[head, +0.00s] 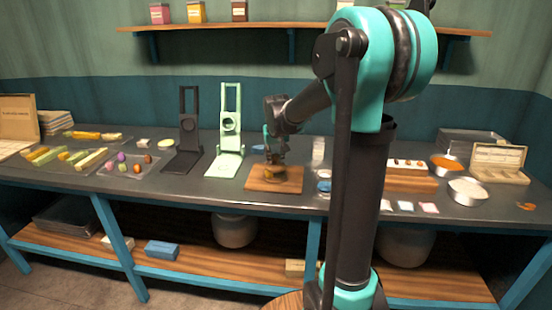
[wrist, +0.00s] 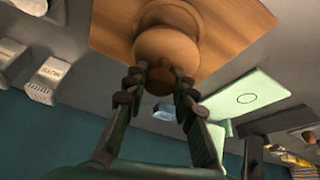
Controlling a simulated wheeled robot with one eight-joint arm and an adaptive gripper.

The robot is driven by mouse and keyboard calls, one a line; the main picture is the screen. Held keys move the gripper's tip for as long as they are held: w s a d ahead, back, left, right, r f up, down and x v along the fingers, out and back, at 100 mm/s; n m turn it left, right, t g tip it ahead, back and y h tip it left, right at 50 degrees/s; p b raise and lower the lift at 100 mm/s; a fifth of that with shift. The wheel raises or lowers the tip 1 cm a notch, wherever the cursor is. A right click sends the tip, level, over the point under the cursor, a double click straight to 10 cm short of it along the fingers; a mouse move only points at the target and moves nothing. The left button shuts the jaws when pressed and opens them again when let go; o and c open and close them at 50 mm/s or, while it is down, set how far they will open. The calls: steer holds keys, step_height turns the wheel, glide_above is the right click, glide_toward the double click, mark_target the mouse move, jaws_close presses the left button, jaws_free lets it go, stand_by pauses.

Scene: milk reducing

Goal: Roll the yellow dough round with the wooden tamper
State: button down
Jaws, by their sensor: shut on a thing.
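The wooden tamper (wrist: 167,48) is upright between the fingers of my gripper (wrist: 160,80), which is shut on its knob in the wrist view. In the head view my gripper (head: 273,158) is low over the wooden board (head: 262,185), with the tamper (head: 274,172) under it. The board also shows in the wrist view (wrist: 225,30). The yellow dough round cannot be made out clearly; the tamper and gripper cover the middle of the board. I cannot tell whether the tamper touches dough.
A pale green press stand (head: 228,140) and a black one (head: 186,140) stand left of the board. A tray of coloured pieces (head: 133,163) lies further left. Small tubs (head: 323,186) sit just right of the board. Bowls (head: 467,190) stand at the far right.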

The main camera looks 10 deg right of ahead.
steer(key=shift+a+r, duration=0.1)
steer(key=shift+a, duration=0.35)
steer(key=shift+s+a, duration=0.15)
steer(key=shift+s, duration=0.05)
steer(key=shift+s+r, duration=0.1)
steer(key=shift+s, duration=0.15)
steer(key=shift+s+d, duration=0.15)
steer(key=shift+d, duration=0.15)
steer(key=shift+d, duration=0.25)
steer(key=shift+r, duration=4)
